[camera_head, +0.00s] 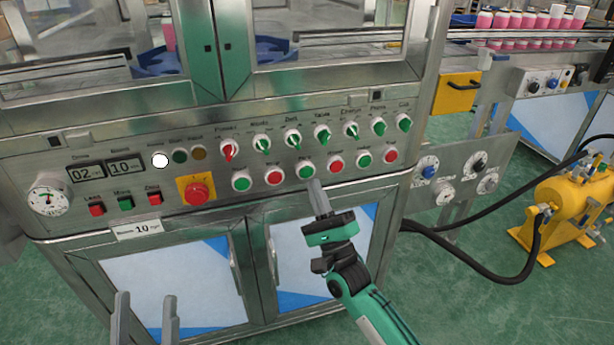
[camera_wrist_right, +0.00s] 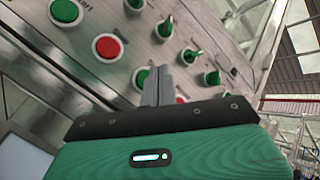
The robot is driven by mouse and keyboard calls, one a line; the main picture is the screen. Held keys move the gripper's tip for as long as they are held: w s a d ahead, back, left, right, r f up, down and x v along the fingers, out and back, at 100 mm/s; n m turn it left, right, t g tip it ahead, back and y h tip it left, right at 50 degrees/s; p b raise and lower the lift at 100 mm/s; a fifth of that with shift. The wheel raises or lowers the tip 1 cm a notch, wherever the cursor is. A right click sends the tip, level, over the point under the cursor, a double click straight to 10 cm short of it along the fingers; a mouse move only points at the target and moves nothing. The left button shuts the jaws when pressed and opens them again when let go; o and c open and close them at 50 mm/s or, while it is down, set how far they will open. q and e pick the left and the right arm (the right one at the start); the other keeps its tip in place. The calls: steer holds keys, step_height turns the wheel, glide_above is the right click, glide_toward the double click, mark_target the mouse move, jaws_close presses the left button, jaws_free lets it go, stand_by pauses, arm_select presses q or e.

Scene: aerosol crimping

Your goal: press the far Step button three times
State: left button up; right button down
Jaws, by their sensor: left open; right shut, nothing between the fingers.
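The machine's front panel (camera_head: 120,150) carries a row of green and red push buttons, with labels too small to read surely, so I cannot tell which is the far Step button. The row has a left green button (camera_head: 241,181), a middle green button (camera_head: 305,169) and a right green button (camera_head: 363,158). My right gripper (camera_head: 314,184) is shut and empty, its tips just below the middle green button. In the right wrist view the fingers (camera_wrist_right: 157,84) partly overlap a green button (camera_wrist_right: 140,77); contact cannot be told. My left gripper (camera_head: 145,310) is open and empty at the bottom left.
Red buttons (camera_head: 274,177) alternate with the green ones. Selector knobs (camera_head: 292,139) stick out above the row. A yellow pump (camera_head: 575,208) with black hoses stands at the right.

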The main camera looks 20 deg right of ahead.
mark_target(306, 172)
arm_select(q)
steer(key=shift+s+a+r+t, duration=0.15)
steer(key=shift+r+t, duration=0.1)
steer(key=shift+r, duration=0.1)
steer(key=shift+s+a+r+t, duration=0.1)
steer(key=shift+s+r+t, duration=0.05)
steer(key=shift+r+t, duration=0.15)
arm_select(e)
steer(key=shift+w, duration=0.75)
steer(key=shift+w, duration=0.15)
stand_by(0.8)
arm_select(q)
steer(key=shift+f, duration=0.1)
arm_select(e)
steer(key=shift+w, duration=0.25)
